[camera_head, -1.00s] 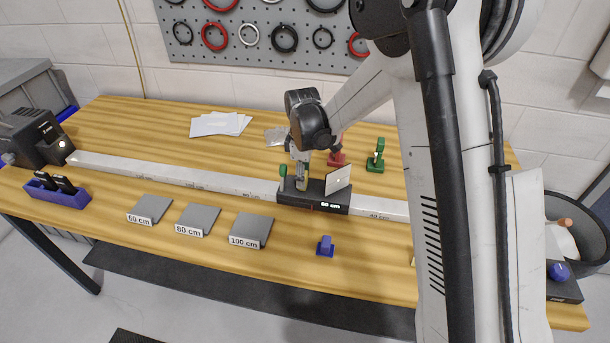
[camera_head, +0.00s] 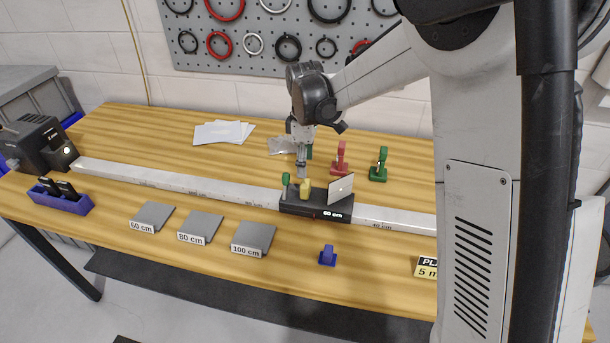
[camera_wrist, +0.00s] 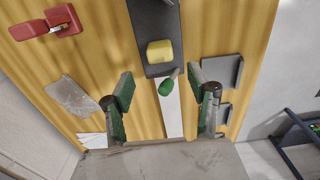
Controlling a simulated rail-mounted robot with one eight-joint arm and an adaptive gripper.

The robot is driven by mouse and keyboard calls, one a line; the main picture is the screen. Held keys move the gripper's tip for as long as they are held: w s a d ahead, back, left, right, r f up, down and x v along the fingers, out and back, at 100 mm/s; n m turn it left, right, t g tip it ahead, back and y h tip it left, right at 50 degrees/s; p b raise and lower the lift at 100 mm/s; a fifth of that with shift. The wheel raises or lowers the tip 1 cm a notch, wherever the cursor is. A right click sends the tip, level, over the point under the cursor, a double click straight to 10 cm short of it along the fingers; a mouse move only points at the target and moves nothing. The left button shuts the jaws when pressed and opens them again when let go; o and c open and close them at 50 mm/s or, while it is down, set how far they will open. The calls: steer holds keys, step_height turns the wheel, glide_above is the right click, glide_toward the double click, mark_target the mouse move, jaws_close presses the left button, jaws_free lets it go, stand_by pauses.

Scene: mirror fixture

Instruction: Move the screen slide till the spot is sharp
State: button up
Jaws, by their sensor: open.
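The screen slide (camera_head: 300,208) is a black carriage on the white rail (camera_head: 180,179), with a label I read as 60 cm. My gripper (camera_head: 302,172) is above the carriage. I cannot tell how sharp the spot is.
A lamp box (camera_head: 38,140) stands at the rail's left end. Three grey plates (camera_head: 201,225) and a blue piece (camera_head: 327,256) lie in front of the rail. Red (camera_head: 340,159) and green (camera_head: 379,165) pieces and white sheets (camera_head: 222,132) are behind it.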

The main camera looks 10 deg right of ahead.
steer(key=shift+r, duration=1.7)
steer(key=s+d+r+m+t+b, duration=0.2)
steer(key=s+d+r+m, duration=0.15)
steer(key=s, duration=0.35)
steer(key=s+d+r+m+t+b, duration=0.1)
steer(key=s+d+r+m+b, duration=0.2)
steer(key=s, duration=0.5)
steer(key=s+d+f+m+t, duration=0.1)
steer(key=s+m, duration=0.1)
steer(key=s, duration=0.3)
steer(key=s+d+f+m+t+b, duration=0.1)
steer(key=s+d+m, duration=0.1)
steer(key=s, duration=0.3)
steer(key=s+d+f+m+t, duration=0.2)
steer(key=s+m, duration=0.1)
steer(key=s, duration=0.2)
steer(key=shift+b, duration=0.35)
steer(key=shift+m, duration=0.25)
